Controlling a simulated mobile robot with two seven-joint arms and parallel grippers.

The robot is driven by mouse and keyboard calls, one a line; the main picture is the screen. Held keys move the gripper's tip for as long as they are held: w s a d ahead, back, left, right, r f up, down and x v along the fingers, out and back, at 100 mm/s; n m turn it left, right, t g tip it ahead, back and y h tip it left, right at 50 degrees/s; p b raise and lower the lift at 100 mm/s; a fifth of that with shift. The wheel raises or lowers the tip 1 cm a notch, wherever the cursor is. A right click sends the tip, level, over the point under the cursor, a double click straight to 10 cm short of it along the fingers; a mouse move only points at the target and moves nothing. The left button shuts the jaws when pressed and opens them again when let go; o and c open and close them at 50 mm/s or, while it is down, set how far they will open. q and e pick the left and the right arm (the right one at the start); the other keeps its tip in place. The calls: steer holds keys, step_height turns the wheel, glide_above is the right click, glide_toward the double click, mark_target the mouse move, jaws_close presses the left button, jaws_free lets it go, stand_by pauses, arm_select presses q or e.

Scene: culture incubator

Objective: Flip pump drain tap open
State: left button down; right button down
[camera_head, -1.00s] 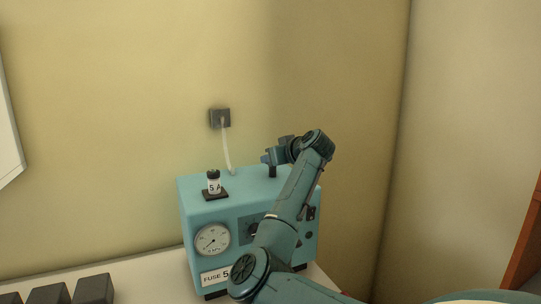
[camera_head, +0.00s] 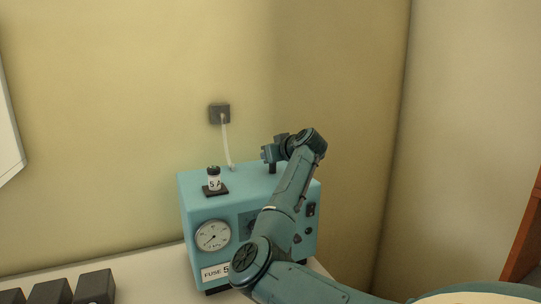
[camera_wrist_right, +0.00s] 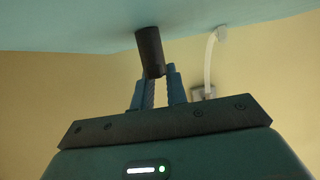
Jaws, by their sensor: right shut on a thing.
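The pump is a teal box (camera_head: 233,194) with a round white gauge (camera_head: 212,235) on its front, standing on a pale bench. A short dark cylindrical post (camera_head: 272,168) rises from its top near the back right. My right gripper (camera_head: 267,154) is at the top of this post. In the right wrist view the dark post (camera_wrist_right: 149,48) reaches from the teal surface to between my blue fingertips (camera_wrist_right: 158,76), which are shut on it. I cannot tell whether this post is the drain tap. My forearm hides part of the pump's front. My left gripper is not in view.
A pale tube (camera_head: 227,143) runs from the top to a grey wall socket (camera_head: 219,113). Dark blocks (camera_head: 95,287) lie at the bench's left. The wall is close behind the pump.

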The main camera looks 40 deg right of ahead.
steer(key=shift+d+m+g+h+p, duration=0.1)
steer(key=shift+m+g+h+p, duration=0.3)
steer(key=shift+m+h, duration=0.4)
steer(key=c, duration=1.4)
jaws_free()
steer(key=shift+s, duration=0.1)
steer(key=b+v, duration=0.2)
steer(key=v, duration=1.1)
steer(key=shift+b, duration=0.35)
steer(key=shift+f, duration=0.15)
